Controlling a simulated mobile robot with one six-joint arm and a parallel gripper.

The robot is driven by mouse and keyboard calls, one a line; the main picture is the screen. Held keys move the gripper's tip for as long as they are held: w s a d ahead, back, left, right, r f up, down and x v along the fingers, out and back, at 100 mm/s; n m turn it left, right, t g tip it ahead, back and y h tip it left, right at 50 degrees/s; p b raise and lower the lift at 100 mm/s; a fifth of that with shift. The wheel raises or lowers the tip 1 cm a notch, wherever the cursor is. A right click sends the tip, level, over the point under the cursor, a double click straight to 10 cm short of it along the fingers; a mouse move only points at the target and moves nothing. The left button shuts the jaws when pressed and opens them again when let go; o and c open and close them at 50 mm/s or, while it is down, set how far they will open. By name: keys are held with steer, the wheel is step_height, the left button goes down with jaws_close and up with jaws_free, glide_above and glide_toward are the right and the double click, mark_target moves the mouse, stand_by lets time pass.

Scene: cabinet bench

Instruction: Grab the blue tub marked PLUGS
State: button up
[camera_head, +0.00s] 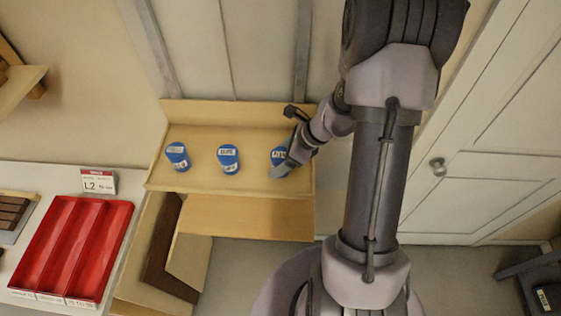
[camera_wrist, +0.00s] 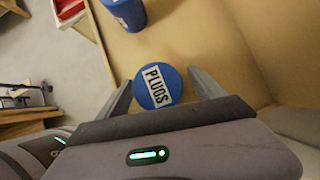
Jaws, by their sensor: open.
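The blue tub marked PLUGS (camera_wrist: 157,88) stands on the wooden shelf; its round lid with a white PLUGS label faces the wrist camera. In the head view the same tub (camera_head: 278,154) is the rightmost of three blue tubs, partly covered by my gripper (camera_head: 284,168). In the wrist view my gripper (camera_wrist: 163,88) is open, with one finger on each side of the tub. I cannot tell whether either finger touches it.
Two more blue tubs, a middle one (camera_head: 228,158) and a left one (camera_head: 178,156), stand on the same shelf (camera_head: 255,187). A red tray (camera_head: 75,245) lies on the bench at left. A white door (camera_head: 490,140) is at right.

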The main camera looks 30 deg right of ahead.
steer(key=shift+s+r, duration=0.1)
steer(key=shift+s, duration=0.1)
steer(key=shift+c, duration=1)
steer(key=shift+w, duration=0.1)
steer(key=c, duration=1.4)
steer(key=shift+o, duration=0.2)
steer(key=shift+r, duration=0.1)
